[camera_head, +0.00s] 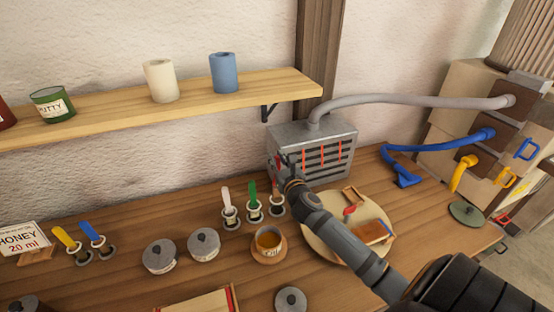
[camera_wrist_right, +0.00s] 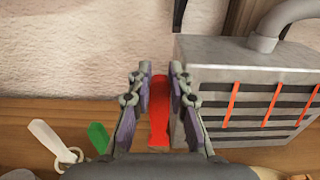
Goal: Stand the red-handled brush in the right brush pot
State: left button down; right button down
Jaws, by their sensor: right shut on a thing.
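My right gripper (camera_head: 286,172) is shut on the red-handled brush (camera_wrist_right: 159,110), whose red handle stands between the two fingers in the right wrist view (camera_wrist_right: 157,85). In the head view the gripper and wrist hide most of this brush. The right brush pot (camera_head: 277,208) is a small ringed holder on the bench just below the gripper. I cannot tell whether the brush's lower end is inside it. To its left stand a pot with a green-handled brush (camera_head: 252,192) and a pot with a white-handled brush (camera_head: 226,196). My left gripper is not in view.
A grey slatted metal heater (camera_head: 340,152) with a hose stands close behind the gripper. An oil pot (camera_head: 268,248), lidded tins (camera_head: 204,242) and a round board (camera_head: 318,236) lie in front. Yellow-handled (camera_head: 66,239) and blue-handled (camera_head: 92,233) brushes stand at left. A shelf (camera_head: 205,97) hangs above.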

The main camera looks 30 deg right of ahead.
jog(key=shift+f+b, duration=1.75)
jog(key=shift+f, duration=0.9)
jog(key=c, duration=1.2)
grip_release()
jog(key=shift+o, duration=0.2)
jog(key=v, duration=1.2)
jog(key=shift+d, duration=0.1)
